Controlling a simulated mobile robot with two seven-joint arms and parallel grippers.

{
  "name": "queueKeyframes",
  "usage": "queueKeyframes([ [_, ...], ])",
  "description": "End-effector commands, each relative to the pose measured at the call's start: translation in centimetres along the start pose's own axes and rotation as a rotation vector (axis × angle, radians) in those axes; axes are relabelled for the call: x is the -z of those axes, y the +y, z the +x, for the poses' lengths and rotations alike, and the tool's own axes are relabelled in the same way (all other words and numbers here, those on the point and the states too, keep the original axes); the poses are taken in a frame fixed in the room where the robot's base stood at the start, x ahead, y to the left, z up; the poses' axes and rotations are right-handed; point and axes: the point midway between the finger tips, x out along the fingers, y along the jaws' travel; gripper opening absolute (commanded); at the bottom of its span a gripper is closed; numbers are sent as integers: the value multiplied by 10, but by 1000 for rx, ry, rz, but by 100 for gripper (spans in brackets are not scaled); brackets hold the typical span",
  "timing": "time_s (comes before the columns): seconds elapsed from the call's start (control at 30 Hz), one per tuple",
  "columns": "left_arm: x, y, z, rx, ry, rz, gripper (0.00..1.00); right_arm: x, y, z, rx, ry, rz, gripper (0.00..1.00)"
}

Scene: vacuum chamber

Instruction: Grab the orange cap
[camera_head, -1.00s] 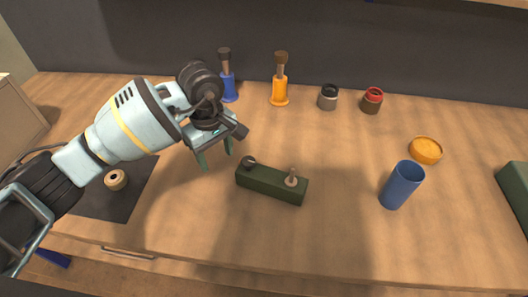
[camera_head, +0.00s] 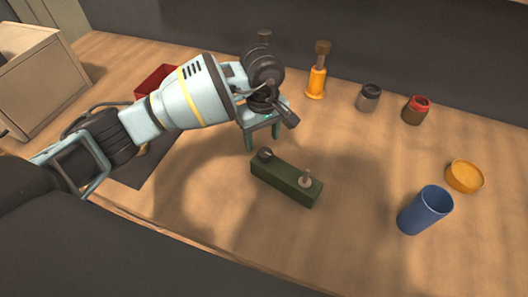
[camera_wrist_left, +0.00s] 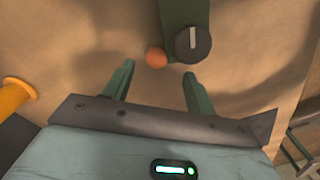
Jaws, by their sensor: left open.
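A small round orange cap (camera_wrist_left: 156,57) sits at the near end of the green block (camera_wrist_left: 182,14), beside its dark knob (camera_wrist_left: 193,44), in the left wrist view. In the head view the green block (camera_head: 285,181) shows, but this small orange piece is hidden. My left gripper (camera_head: 262,138) is open and empty at the block's knob end; in the left wrist view its fingertips (camera_wrist_left: 159,70) lie either side of the orange piece, apart from it. A wider orange round lid or dish (camera_head: 465,176) lies at the right of the table. My right gripper is not in view.
A blue cup (camera_head: 425,210) stands near the orange dish. An orange bottle-like piece (camera_head: 316,82), a grey jar (camera_head: 369,97) and a red-topped jar (camera_head: 416,110) stand along the back. A red box (camera_head: 156,81) is behind my left arm. The front middle is clear.

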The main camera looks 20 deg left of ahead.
Motion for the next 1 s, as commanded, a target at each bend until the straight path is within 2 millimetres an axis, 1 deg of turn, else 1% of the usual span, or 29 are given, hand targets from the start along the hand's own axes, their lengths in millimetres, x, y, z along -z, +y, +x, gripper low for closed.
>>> queueKeyframes([
  [0.17, 0, 0, 4, 0, 0, 1, 56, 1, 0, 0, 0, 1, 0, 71],
  [0.27, 0, 2, 15, 0, -2, -1, 56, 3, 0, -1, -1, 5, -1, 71],
  [0.4, 2, 4, 36, 0, -1, 0, 56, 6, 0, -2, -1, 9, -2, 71],
  [0.53, 2, 4, 49, -1, 0, 1, 56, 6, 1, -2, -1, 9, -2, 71],
  [0.63, 2, 4, 53, -2, 1, 1, 56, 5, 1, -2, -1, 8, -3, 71],
  [0.83, 2, 4, 53, -2, 2, 1, 56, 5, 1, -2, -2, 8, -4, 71],
  [1.0, 2, 4, 53, -2, 2, 1, 34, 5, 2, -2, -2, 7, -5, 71],
])
